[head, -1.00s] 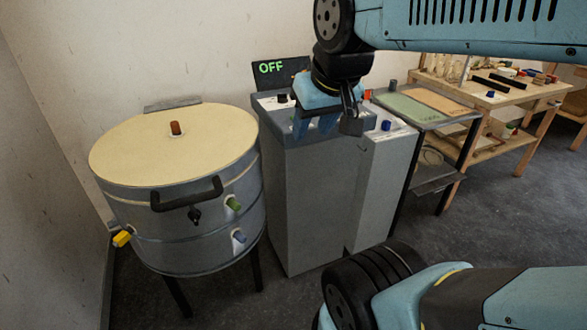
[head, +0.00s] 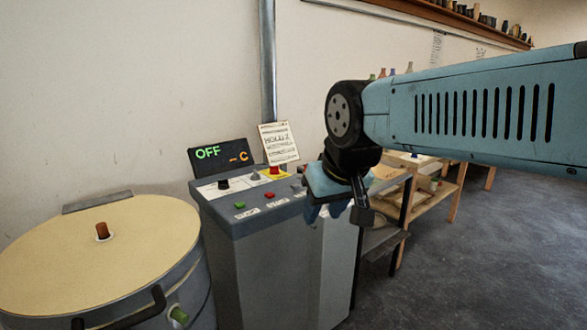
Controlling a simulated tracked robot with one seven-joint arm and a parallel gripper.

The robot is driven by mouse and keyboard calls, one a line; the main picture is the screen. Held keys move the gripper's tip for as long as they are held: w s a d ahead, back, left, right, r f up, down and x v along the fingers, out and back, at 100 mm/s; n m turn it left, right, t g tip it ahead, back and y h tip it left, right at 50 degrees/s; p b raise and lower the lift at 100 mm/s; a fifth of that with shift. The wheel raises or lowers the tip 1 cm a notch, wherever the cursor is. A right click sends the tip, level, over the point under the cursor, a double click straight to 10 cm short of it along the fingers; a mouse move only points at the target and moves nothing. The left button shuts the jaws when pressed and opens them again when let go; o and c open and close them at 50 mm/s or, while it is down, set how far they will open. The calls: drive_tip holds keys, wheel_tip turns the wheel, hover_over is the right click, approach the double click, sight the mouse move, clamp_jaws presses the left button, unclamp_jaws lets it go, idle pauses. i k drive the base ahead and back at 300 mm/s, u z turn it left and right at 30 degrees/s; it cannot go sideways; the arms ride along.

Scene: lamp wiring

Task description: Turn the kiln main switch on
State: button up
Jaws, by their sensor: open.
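The grey control console (head: 265,265) stands right of the kiln (head: 95,240). Its display (head: 222,156) reads green OFF and an orange "-C". On the console's top are a black knob (head: 223,184), a small grey lever or knob (head: 255,175), a red button on a yellow plate (head: 275,170), and small green (head: 239,205) and red (head: 269,195) buttons. The labels are too small to read, so I cannot tell which control is the main switch. My gripper (head: 327,212) is open and empty, pointing down, at the console's right end in the picture, hiding part of it.
A paper notice (head: 279,143) stands behind the console. The kiln lid has a brown plug (head: 102,231) on top. Wooden worktables (head: 450,195) stand behind and right of my gripper. The dark floor (head: 470,250) at the right is clear.

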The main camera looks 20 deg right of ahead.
sight(274, 170)
drive_tip(key=z, duration=0.25)
drive_tip(key=k, duration=0.5)
drive_tip(key=z, duration=0.3)
drive_tip(key=i, duration=1.7)
drive_tip(key=u, duration=0.5)
